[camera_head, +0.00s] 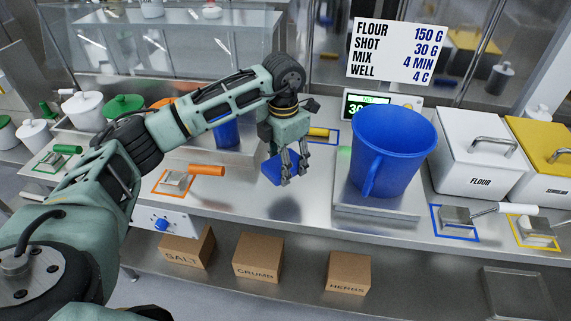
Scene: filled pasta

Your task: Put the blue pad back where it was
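The blue pad (270,171) is a small flat blue piece at the middle of the steel counter, just left of and partly behind my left gripper's fingers. My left gripper (294,168) points down with its two fingers a little apart. The fingers hide part of the pad, and I cannot tell whether they grip it or whether it is off the counter. A blue-outlined square (334,143) lies behind and to the right of the gripper, with a yellow-handled item (319,132) at its left. My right gripper is out of view.
A large blue jug (393,145) stands on a scale (376,213) to the right. A flour bin (479,158) is beyond it. Orange-handled (206,170) and white-handled (517,209) scrapers lie nearby. The counter's front middle is clear. Boxes stand on the lower shelf.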

